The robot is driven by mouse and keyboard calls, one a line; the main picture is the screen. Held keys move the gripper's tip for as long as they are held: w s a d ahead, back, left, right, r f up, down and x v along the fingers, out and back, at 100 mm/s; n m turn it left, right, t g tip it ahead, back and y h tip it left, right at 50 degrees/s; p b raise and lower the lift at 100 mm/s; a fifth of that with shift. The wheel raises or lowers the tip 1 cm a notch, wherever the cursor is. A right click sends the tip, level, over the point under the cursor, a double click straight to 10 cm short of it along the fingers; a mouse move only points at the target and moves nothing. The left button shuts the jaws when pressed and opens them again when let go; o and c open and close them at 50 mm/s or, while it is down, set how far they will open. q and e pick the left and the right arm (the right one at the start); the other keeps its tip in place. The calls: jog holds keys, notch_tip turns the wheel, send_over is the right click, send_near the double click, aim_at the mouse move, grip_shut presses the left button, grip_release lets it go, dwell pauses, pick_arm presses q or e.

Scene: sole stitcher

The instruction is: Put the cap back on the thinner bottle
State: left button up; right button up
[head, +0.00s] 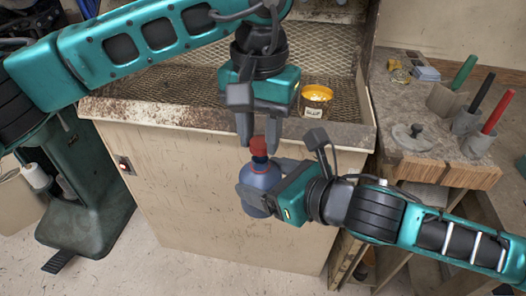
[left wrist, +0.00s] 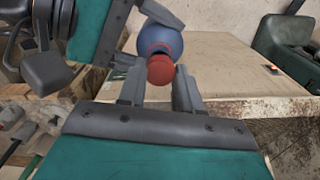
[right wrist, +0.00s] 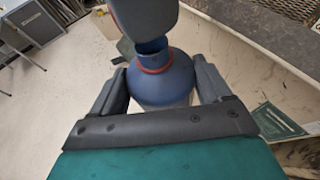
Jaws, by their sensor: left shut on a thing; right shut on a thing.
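A blue round-bodied bottle (head: 258,182) with a dark neck and a red ring stands upright in front of the workbench. My right gripper (head: 264,180) is shut on its body from the right; the bottle also shows between the fingers in the right wrist view (right wrist: 165,85). My left gripper (head: 259,142) points down from above, shut on the red cap (head: 258,146). The cap also shows between the fingertips in the left wrist view (left wrist: 160,70). The cap is right over the bottle neck; I cannot tell whether they touch. In the right wrist view, a left finger hides the cap.
An open yellow glue tin (head: 316,96) stands on the mesh-topped bench (head: 200,112) behind my grippers. A side table (head: 425,150) at the right holds green, black and red sticks in grey holders. Floor is clear in front.

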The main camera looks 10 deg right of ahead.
aim_at(259, 142)
pick_arm(q)
jog(key=shift+f, duration=0.9)
jog(key=shift+f, duration=0.6)
pick_arm(e)
grip_shut()
pick_arm(q)
jog(key=m, duration=0.6)
jog(key=shift+m, duration=0.3)
jog(key=o, duration=1)
